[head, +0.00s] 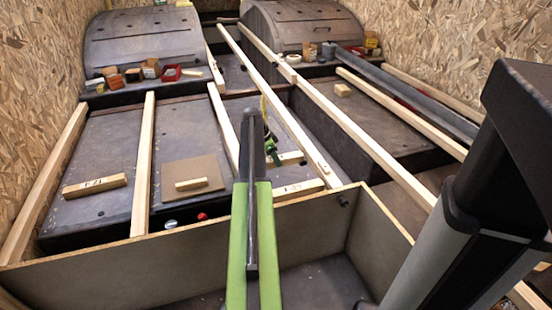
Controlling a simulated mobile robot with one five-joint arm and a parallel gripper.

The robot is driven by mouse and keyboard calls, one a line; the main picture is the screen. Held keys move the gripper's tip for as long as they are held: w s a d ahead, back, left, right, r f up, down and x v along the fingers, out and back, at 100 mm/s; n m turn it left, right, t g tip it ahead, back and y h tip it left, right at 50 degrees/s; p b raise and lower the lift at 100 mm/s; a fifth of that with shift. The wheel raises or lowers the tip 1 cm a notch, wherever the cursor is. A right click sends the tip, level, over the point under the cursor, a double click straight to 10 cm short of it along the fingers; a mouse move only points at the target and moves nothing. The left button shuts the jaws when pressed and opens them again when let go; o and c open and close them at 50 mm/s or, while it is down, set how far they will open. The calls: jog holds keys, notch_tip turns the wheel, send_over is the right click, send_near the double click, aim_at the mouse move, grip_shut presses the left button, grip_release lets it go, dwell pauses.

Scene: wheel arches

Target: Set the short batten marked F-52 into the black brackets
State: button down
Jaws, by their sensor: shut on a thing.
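My gripper (270,150) is at the far end of my green arm, low over the grey floor panels, partly hidden behind the arm's dark end. It is shut on a short pale batten (290,158), which sticks out to its right; no mark on it is readable. Another short batten (298,188) lies just nearer, with a faint mark. A short batten (95,185) with dark lettering, too small to read surely, lies on the left panel. I cannot make out the black brackets with certainty; a small dark fitting (344,201) shows on the low wall.
Long timber rails (143,165) run lengthwise across the floor. A low board wall (180,262) crosses in front. A small block lies on a brown square board (205,168). Two grey wheel arches (140,40) (300,22) stand at the back, with small boxes and a red tray (171,74).

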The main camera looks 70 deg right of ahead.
jog(key=shift+s, duration=0.1)
jog(key=c, duration=0.8)
grip_release()
jog(key=shift+c, duration=0.2)
jog(key=shift+r, duration=0.1)
jog(key=p+v, duration=1.6)
jog(key=v, duration=0.1)
